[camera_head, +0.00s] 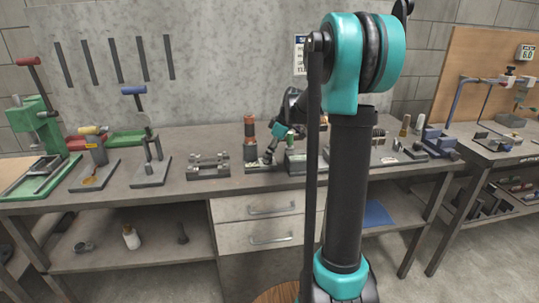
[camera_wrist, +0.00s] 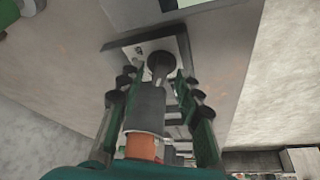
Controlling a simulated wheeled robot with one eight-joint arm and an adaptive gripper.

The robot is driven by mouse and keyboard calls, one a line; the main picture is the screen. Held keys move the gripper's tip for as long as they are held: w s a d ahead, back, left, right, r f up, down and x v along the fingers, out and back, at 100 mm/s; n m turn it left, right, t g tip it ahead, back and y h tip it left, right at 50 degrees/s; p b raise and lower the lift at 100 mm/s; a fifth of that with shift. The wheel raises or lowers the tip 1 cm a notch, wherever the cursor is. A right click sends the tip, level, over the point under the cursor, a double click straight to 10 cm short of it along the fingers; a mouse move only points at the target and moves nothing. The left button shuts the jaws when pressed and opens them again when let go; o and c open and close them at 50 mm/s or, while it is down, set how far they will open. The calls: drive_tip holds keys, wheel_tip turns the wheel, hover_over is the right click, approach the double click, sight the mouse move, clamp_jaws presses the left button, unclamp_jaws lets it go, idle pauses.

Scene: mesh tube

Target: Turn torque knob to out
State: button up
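An upright tool with orange-brown and black bands (camera_head: 250,138) stands on the bench in the head view. In the wrist view, a grey and orange cylinder (camera_wrist: 146,110) lies between my fingers, probably part of this tool. Beyond it a dark round knob-like part (camera_wrist: 161,66) sits on a light plate with a dark border (camera_wrist: 130,50). I cannot tell which part is the torque knob, and no marking can be read. My gripper (camera_head: 269,157) is low beside the tool's right side. In the wrist view its two green fingers (camera_wrist: 158,92) are apart, with gaps beside the cylinder.
A green-topped box (camera_head: 296,160) stands close to the right of my gripper. A grey fixture (camera_head: 208,166) is to the left of the tool. Clamps and presses (camera_head: 150,150) fill the left bench. Drawers (camera_head: 268,207) are below the bench top.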

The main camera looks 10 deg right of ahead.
drive_tip(key=v, duration=1.2)
drive_tip(key=s+f+m+t+h, duration=0.1)
drive_tip(key=s+f+m+h, duration=0.1)
drive_tip(key=s+f+m, duration=0.4)
drive_tip(key=s+f+m+t+h, duration=0.1)
drive_tip(key=s+f+m, duration=0.5)
drive_tip(key=s+f, duration=1)
drive_tip(key=s, duration=0.6)
drive_tip(key=shift+s+a+f+h, duration=0.2)
drive_tip(key=shift+a+f+h, duration=0.05)
drive_tip(key=shift+f+h, duration=0.15)
